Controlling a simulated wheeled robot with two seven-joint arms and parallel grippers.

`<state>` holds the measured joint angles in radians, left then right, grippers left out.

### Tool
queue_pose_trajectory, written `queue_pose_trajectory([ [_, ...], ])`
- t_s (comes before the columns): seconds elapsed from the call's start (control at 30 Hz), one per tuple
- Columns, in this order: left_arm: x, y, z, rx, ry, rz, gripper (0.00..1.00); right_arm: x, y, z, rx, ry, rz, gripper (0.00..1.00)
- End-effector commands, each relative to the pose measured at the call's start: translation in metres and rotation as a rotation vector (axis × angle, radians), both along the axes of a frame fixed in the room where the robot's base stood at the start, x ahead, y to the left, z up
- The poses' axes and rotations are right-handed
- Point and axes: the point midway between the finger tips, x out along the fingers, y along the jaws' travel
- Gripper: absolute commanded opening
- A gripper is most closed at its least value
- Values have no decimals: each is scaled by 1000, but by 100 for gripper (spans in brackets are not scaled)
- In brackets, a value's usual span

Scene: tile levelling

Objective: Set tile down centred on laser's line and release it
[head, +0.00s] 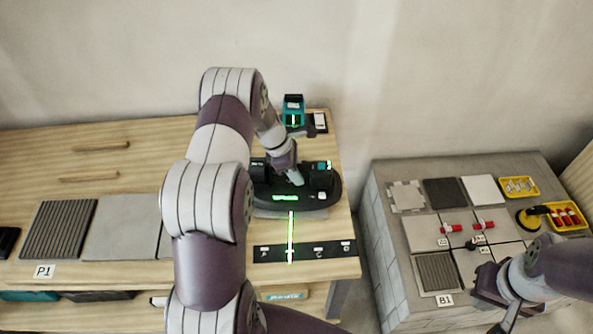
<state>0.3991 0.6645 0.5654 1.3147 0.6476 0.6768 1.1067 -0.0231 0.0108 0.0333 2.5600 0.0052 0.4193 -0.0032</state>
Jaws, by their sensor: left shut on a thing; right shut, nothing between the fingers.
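My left gripper (292,177) is shut on a black holding device (325,192) with lit green displays, over the right end of the wooden bench. A thin grey edge of the tile (265,212) shows under the device's front; the rest is hidden. I cannot tell whether the tile touches the bench. The teal laser (293,108) stands behind. Its green line (291,236) runs forward from the tile's front edge across a black marked strip (333,250). The line meets the tile near its middle. My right gripper (490,290) is shut and empty, low over the block bench.
The wooden bench (60,160) carries a ribbed dark tile (60,230) and a plain grey tile (122,228) at left. The grey block bench (385,235) at right holds tiles, red-handled pieces and yellow trays (518,187). A gap separates the benches.

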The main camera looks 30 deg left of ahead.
Motion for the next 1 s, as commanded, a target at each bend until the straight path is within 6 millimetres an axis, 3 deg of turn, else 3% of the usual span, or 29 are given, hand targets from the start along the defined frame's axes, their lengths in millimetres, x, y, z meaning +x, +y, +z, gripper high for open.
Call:
queue_pose_trajectory([
  [0.8,2,1,-3,2,-5,0,0,0,0,-2,0,0,0,0],
  [0.83,2,1,-3,2,-5,0,33,0,0,-2,0,0,0,0],
  [0.9,2,1,-3,2,-5,0,56,0,0,-3,0,0,0,0],
  [1.0,1,0,-4,1,-3,0,60,0,0,-3,0,0,0,0],
])
